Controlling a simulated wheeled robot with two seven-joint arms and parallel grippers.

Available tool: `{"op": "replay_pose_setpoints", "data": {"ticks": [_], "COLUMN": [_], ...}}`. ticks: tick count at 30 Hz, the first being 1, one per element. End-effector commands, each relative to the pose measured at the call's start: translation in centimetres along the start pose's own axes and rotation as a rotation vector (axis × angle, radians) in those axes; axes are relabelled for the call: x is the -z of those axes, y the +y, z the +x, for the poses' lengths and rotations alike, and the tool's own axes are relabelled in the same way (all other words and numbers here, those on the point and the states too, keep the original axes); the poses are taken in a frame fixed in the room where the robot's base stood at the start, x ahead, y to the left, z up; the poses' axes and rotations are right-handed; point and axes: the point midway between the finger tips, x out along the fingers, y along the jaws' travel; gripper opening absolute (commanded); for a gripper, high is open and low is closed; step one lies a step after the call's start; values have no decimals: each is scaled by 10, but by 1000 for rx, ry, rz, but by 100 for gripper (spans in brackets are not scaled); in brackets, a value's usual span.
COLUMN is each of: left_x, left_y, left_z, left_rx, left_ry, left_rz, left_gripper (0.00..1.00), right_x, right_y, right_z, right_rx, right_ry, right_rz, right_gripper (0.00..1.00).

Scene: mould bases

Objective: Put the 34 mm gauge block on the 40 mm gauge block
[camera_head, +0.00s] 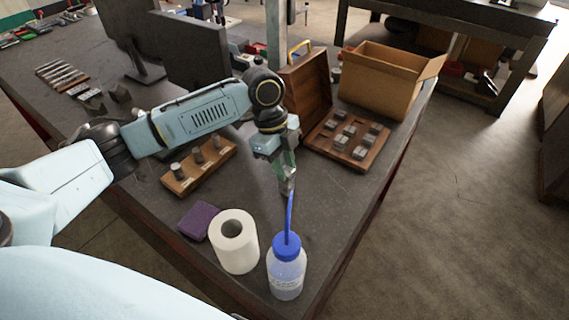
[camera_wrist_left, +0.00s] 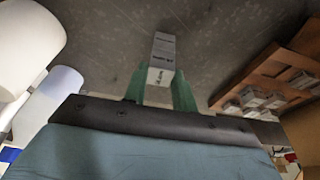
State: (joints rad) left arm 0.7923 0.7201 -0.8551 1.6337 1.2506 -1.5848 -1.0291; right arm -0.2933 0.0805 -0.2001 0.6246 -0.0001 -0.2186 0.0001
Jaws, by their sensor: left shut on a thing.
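My left gripper (camera_head: 287,182) is shut on a small grey gauge block (camera_wrist_left: 161,60), held between the green fingertips (camera_wrist_left: 155,92) over the dark table. Its printed marking is too small to read surely. Whether its lower end touches the table cannot be told. Several other grey gauge blocks (camera_head: 341,142) sit in the open wooden case (camera_head: 322,149) to the right of the gripper. The case also shows at the right of the left wrist view (camera_wrist_left: 285,70). I cannot tell which block is the 40 mm one. My right gripper is not in view.
A blue-capped wash bottle (camera_head: 286,272), white paper roll (camera_head: 234,243) and purple sponge (camera_head: 199,221) stand in front. A wooden rack (camera_head: 186,184) with metal cylinders is to the left. A cardboard box (camera_head: 376,88) is behind the case. Dark table (camera_head: 330,190) is clear right of the gripper.

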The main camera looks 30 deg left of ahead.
Motion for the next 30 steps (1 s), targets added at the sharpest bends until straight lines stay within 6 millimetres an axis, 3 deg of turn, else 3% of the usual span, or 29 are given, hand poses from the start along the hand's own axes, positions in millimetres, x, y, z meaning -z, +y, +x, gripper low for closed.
{"op": "replay_pose_setpoints", "data": {"ticks": [6, 7, 12, 23, 30], "left_x": [0, 0, 0, 0, 0], "left_y": [0, 0, 0, -1, -1], "left_z": [2, 2, 2, -5, -50], "left_rx": [0, -1, -1, 2, 4], "left_ry": [1, 0, 0, -1, -1], "left_rz": [0, 1, 0, 0, 1], "left_gripper": [0, 29, 49, 49, 49], "right_x": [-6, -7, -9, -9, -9], "right_y": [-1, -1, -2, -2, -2], "right_z": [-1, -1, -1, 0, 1], "right_rx": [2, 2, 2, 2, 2], "right_ry": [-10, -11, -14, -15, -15], "right_rz": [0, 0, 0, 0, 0], "right_gripper": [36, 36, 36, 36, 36]}}
